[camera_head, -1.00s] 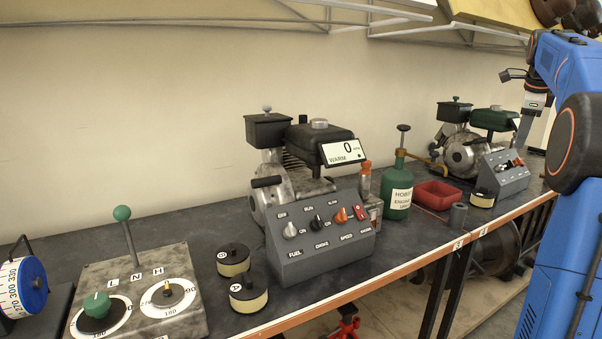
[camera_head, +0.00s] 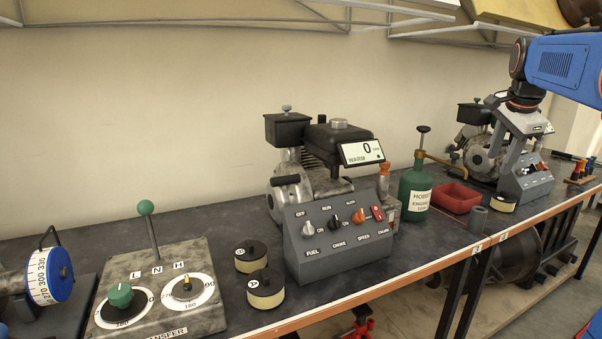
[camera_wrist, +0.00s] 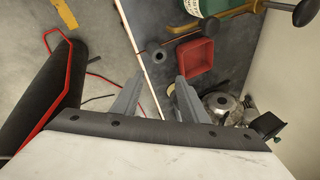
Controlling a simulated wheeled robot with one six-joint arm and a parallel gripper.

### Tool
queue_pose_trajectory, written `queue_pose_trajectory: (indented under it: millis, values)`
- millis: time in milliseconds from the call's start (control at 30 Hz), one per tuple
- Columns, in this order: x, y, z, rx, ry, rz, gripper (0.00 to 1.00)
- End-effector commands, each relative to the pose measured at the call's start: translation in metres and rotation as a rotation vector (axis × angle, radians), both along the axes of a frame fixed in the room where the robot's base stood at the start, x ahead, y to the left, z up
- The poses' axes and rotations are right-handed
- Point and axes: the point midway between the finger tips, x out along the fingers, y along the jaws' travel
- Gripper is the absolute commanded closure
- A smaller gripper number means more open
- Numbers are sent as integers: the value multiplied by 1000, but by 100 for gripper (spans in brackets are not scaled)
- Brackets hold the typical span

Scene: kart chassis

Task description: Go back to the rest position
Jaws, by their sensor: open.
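My gripper (camera_head: 512,135) is at the right of the head view, pointing down, in front of and partly covering the far engine (camera_head: 480,150) and its grey control box (camera_head: 527,180). In the wrist view my gripper (camera_wrist: 160,82) shows two grey fingers set well apart with nothing between them. Its gap lies over the bench's edge area in that view. I cannot tell its exact height above the bench.
The bench holds a red tray (camera_head: 455,198), a green oil can (camera_head: 415,188), a near engine (camera_head: 335,150) with its control box (camera_head: 340,235), and a transfer panel (camera_head: 205,300). Several screwdrivers (camera_head: 580,172) stand at the far right. Bare floor (camera_wrist: 95,35) shows beside the bench.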

Motion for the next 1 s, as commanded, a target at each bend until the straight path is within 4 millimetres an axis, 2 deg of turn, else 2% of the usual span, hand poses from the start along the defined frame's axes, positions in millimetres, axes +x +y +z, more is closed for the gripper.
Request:
queue_pose_trajectory:
  millis: [33,200,500,667,800,1000]
  values:
    - [-12,21,-7,-18,9,69,60]
    - [-52,76,-34,-87,39,304,60]
    - [-133,156,-98,-214,82,718,60]
    - [-179,189,-139,-287,97,939,60]
    - [-220,213,-180,-351,108,1130,60]
    - [-271,236,-234,-435,118,1367,60]
